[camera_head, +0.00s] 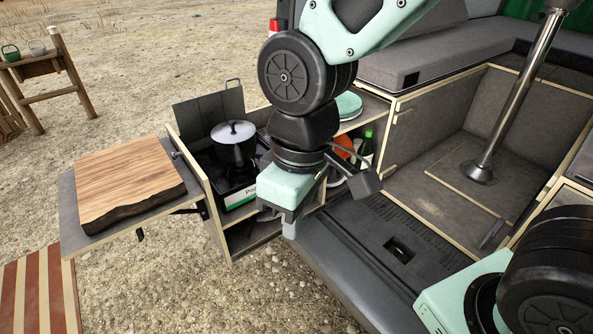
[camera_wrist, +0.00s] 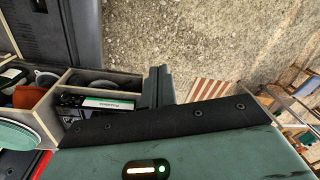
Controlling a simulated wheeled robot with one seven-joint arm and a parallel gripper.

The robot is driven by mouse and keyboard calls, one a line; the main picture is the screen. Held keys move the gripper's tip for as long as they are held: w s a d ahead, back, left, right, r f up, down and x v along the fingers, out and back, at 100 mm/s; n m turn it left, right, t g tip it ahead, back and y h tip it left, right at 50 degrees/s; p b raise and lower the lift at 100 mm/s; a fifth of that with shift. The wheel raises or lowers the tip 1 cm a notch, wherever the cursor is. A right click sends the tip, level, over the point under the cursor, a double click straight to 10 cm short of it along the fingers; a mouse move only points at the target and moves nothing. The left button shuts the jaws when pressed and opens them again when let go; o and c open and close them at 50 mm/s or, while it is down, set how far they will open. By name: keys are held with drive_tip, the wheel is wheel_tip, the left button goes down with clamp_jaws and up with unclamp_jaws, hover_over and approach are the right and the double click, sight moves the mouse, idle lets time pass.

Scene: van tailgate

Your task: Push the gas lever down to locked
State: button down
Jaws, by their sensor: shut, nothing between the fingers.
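The gas lever cannot be made out in either view; my arm and gripper cover part of the stove's right side in the head view. The stove (camera_head: 238,199) is a dark unit with a white and green label, set in the pull-out kitchen box. Its label also shows in the wrist view (camera_wrist: 108,104), left of my fingers. My gripper (camera_head: 289,229) points down beside the right front of the box, in front of the stove. Its fingers are together and empty, as the wrist view (camera_wrist: 159,86) also shows.
A lidded pot (camera_head: 234,148) stands on the stove. A wooden board (camera_head: 128,182) lies on the side shelf at the left. A green bottle (camera_head: 366,147) and plates (camera_head: 348,104) are behind my gripper. The van's bumper edge (camera_head: 335,270) is to the right; gravel ground in front is clear.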

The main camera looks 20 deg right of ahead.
drive_tip(key=w+d+f+n+p, duration=0.1)
drive_tip(key=w+f+p, duration=0.1)
drive_tip(key=w, duration=1.1)
drive_tip(key=w+d+f+p, duration=0.2)
drive_tip(key=w, duration=1.1)
drive_tip(key=w+d+f+n+t+p, duration=0.1)
drive_tip(key=w+d+f+p, duration=0.2)
drive_tip(key=w+d+f, duration=1.1)
drive_tip(key=shift+d, duration=0.5)
drive_tip(key=shift+w+f, duration=0.1)
drive_tip(key=shift+f, duration=0.1)
drive_tip(key=shift+w+a+f+b, duration=0.15)
drive_tip(key=shift+f+b, duration=0.5)
drive_tip(key=shift+f, duration=1.05)
drive_tip(key=shift+w+a+f+b, duration=0.15)
drive_tip(key=shift+f+b, duration=0.5)
drive_tip(key=shift+f, duration=1)
drive_tip(key=shift+s, duration=0.1)
